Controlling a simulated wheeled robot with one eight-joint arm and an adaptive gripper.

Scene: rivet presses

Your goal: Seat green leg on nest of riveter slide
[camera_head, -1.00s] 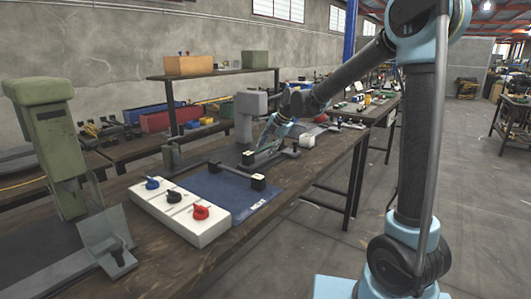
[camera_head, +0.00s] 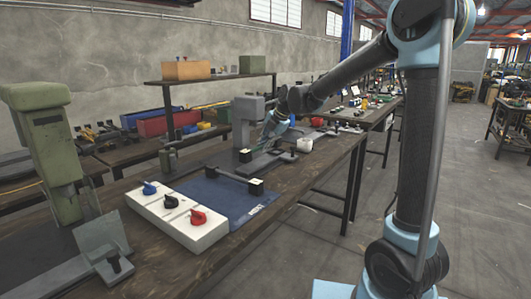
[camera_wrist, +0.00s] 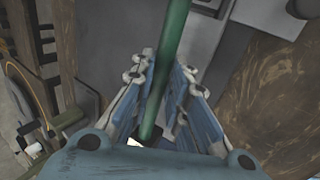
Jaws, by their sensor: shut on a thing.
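A thin green leg (camera_wrist: 174,45) is clamped between the blue finger pads of my gripper (camera_wrist: 160,85) in the wrist view. It runs up past the top edge of that view. In the head view my gripper (camera_head: 268,136) hangs over the bench beside a grey riveter (camera_head: 247,112). The grey slide (camera_head: 262,163) of this riveter lies below the gripper. The leg is too small to separate clearly from the fingers in the head view. I cannot tell whether it touches the nest.
A blue mat (camera_head: 222,198) with a dark bar between black blocks lies nearer. A white box (camera_head: 178,216) with blue, black and red knobs stands beside it. A green press (camera_head: 45,140) stands at the left. A small white container (camera_head: 304,145) is right of the gripper.

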